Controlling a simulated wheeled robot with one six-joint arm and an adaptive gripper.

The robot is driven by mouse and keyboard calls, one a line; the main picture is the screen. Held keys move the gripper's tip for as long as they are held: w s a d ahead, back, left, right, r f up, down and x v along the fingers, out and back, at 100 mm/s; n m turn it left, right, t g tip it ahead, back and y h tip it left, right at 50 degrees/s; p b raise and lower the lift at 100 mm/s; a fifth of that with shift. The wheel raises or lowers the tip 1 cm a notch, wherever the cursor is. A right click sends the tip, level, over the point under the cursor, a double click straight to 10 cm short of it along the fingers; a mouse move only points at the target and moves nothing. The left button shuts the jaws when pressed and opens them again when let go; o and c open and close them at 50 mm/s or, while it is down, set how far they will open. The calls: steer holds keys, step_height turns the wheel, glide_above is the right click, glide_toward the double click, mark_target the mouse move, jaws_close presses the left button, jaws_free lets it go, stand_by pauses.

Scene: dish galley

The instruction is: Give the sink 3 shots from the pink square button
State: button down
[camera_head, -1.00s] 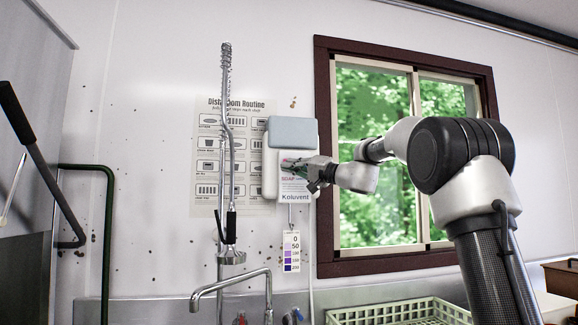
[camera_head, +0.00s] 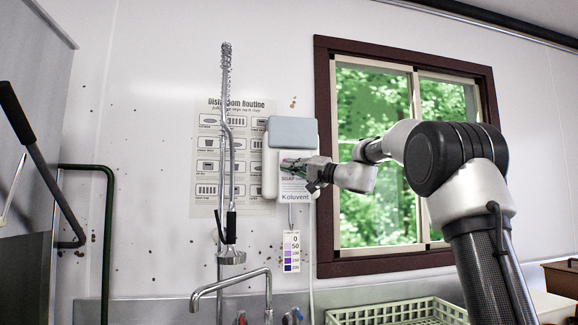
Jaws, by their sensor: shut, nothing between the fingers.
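A white wall dispenser with a grey-blue top (camera_head: 292,132) hangs left of the window. Its front carries a label (camera_head: 295,190) with pink "SOAP" lettering and the word "Koluvent". My gripper (camera_head: 287,166) is shut and empty, with its fingertips in front of the dispenser, just above the label. I cannot tell whether they touch it. The pink square button is not distinguishable and may be hidden behind my gripper. Of the sink area, the tap spout (camera_head: 232,283) shows at the bottom; the basin is out of view.
A tall spring spray hose (camera_head: 226,120) stands left of the dispenser, in front of a poster (camera_head: 206,165). A purple test-strip chart (camera_head: 291,251) hangs below the dispenser. A pale green dish rack (camera_head: 400,312) is at the bottom, under the window (camera_head: 324,160).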

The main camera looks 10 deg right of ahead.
steer(key=shift+w, duration=0.7)
stand_by(0.5)
steer(key=shift+s, duration=1.2)
steer(key=shift+w, duration=0.15)
steer(key=shift+w, duration=0.3)
steer(key=shift+w, duration=0.65)
stand_by(1.3)
steer(key=shift+s, duration=1.1)
